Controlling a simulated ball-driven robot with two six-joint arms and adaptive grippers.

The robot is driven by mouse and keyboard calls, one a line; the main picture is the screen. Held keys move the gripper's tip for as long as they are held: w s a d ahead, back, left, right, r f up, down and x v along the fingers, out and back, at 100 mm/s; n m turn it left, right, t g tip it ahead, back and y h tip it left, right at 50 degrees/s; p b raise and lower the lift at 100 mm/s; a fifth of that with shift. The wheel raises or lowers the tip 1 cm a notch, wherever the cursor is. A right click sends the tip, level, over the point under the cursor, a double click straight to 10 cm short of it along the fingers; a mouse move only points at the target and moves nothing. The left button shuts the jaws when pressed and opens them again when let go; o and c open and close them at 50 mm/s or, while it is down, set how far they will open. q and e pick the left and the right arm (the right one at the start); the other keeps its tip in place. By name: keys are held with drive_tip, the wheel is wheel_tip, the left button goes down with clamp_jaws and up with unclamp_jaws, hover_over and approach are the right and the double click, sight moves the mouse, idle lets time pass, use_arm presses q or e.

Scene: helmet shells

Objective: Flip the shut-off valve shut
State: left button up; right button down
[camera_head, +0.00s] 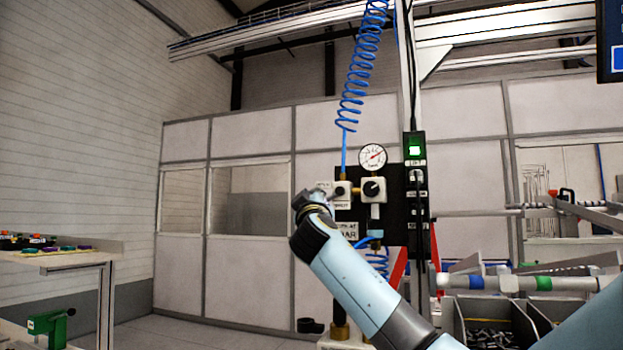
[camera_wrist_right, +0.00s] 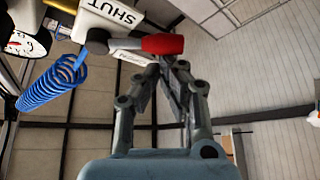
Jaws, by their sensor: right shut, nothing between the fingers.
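The shut-off valve (camera_head: 342,194) is a white block marked SHUT on the black air panel, and it also shows at the top of the right wrist view (camera_wrist_right: 112,12). Its red-sleeved lever (camera_wrist_right: 160,44) sticks out to the right there, on a grey stem. My right gripper (camera_head: 318,193) is just left of the valve in the head view and covers part of that area. In the wrist view its closed, empty fingers (camera_wrist_right: 166,66) are right by the lever's red end; I cannot tell whether they touch. My left gripper is out of view.
A pressure gauge (camera_head: 372,157) and a regulator knob (camera_head: 373,189) sit right of the valve. A coiled blue hose (camera_head: 357,70) hangs above. A green-lit switch box (camera_head: 414,150) is on the post. A bench (camera_head: 70,257) stands at left, parts bins (camera_head: 490,320) at lower right.

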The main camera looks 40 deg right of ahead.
drive_tip(key=shift+s+d+f+n+y+p, duration=0.3)
drive_tip(key=shift+s+f+n+y, duration=0.3)
drive_tip(key=shift+n, duration=0.25)
drive_tip(key=shift+s+d+f+n+y+p, duration=0.25)
drive_tip(key=shift+s+f+n+y+p, duration=0.15)
drive_tip(key=shift+f+n, duration=0.45)
drive_tip(key=shift+s+d+f+n+y+p, duration=0.25)
drive_tip(key=shift+s+f+n+y+p, duration=0.25)
drive_tip(key=shift+n, duration=0.4)
